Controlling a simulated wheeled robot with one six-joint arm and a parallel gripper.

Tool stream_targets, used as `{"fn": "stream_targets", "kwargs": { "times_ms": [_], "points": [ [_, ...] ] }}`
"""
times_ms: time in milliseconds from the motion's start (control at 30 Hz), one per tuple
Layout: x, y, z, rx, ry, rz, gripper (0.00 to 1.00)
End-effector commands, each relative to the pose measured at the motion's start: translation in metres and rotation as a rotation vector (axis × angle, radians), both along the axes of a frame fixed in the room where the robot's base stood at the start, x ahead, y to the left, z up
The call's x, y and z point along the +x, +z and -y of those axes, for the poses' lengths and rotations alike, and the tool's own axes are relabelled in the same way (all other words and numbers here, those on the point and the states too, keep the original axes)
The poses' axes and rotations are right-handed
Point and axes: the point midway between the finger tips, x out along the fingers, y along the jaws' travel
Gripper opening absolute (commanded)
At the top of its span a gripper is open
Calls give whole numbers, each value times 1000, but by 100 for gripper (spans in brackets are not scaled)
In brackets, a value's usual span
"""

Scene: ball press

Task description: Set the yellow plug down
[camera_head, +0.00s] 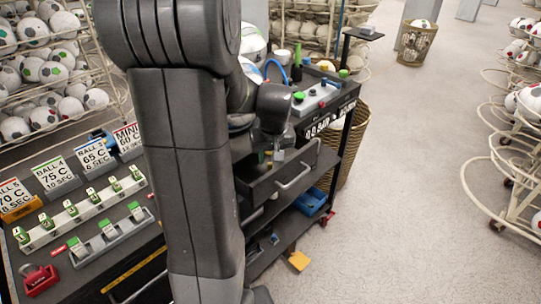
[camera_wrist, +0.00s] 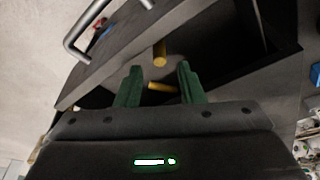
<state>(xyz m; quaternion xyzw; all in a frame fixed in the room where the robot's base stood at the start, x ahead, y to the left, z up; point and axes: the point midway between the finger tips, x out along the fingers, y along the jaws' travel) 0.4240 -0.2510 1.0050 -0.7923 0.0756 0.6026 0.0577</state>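In the wrist view, yellow parts that look like the yellow plug (camera_wrist: 160,56) show inside a dark open drawer (camera_wrist: 232,62). One is a short round piece just beyond the fingertips. A second yellow piece (camera_wrist: 163,87) lies crosswise between the fingers; I cannot tell whether the two are joined. My gripper (camera_wrist: 159,68) has its green fingers apart, with gaps visible on both sides of the yellow pieces. In the head view the open drawer (camera_head: 302,172) is below my wrist, and my arm hides much of it.
The drawer has a metal handle (camera_head: 298,178). The cart top above it holds a grey device with green and red buttons (camera_head: 317,98). A blue bin (camera_head: 310,201) sits on a lower shelf. A wicker basket (camera_head: 345,150) stands behind the cart.

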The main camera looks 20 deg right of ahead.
Motion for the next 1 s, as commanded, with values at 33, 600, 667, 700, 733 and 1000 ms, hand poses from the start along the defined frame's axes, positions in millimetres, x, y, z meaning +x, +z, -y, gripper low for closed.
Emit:
{"fn": "stream_targets", "kwargs": {
  "times_ms": [33,600,667,700,733,1000],
  "points": [
    [-1,10,0,-2,0,3,35],
    [-29,111,-5,-3,-1,4,35],
    [-30,115,-6,-1,0,2,35],
    [-31,117,-6,-1,0,2,35],
    [-31,118,-6,-1,0,1,35],
    [-31,118,-6,0,0,1,35]
  ]
}}
